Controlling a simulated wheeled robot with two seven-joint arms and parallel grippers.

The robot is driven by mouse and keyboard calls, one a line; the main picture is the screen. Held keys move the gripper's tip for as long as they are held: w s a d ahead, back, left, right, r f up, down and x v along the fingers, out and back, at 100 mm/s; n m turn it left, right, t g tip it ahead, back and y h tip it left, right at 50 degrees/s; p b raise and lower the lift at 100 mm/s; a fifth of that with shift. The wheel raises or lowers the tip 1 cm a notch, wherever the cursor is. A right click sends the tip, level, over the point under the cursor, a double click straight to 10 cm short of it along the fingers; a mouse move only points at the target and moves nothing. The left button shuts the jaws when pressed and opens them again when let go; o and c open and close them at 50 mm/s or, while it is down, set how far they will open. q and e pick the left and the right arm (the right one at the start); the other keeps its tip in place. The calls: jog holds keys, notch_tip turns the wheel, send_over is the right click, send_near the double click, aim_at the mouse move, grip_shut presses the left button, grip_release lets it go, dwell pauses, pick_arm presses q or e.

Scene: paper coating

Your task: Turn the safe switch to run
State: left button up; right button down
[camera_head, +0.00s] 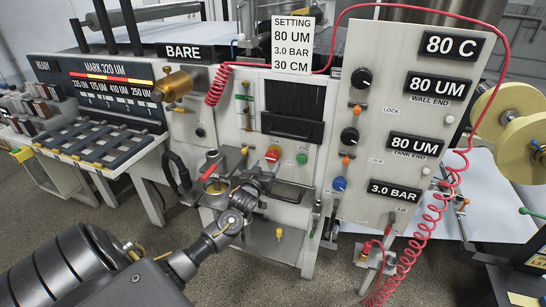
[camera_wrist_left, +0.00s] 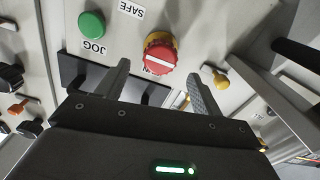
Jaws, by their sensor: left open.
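The safe switch is a red round knob (camera_head: 272,155) with a yellow collar on the front of the white machine. In the left wrist view the red knob (camera_wrist_left: 159,56) shows a white bar across its face. A SAFE label (camera_wrist_left: 131,9) and a green button (camera_wrist_left: 91,25) marked JOG are beside it. My left gripper (camera_head: 252,170) is just in front of the panel, below and left of the knob in the head view. In the wrist view its two fingers (camera_wrist_left: 157,76) are apart and empty, with the knob just beyond the gap between them. My right gripper is not in view.
A small yellow knob (camera_wrist_left: 214,76) is close to one finger in the wrist view. A red-handled lever (camera_head: 209,172) stands left of my wrist. The tall control panel (camera_head: 400,115) and a coiled red hose (camera_head: 412,245) are on the right. Grey floor is open in front.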

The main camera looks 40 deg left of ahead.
aim_at(271, 159)
pick_arm(q)
jog(key=x, duration=0.6)
jog(key=shift+w+a, duration=0.15)
jog(key=shift+w, duration=0.2)
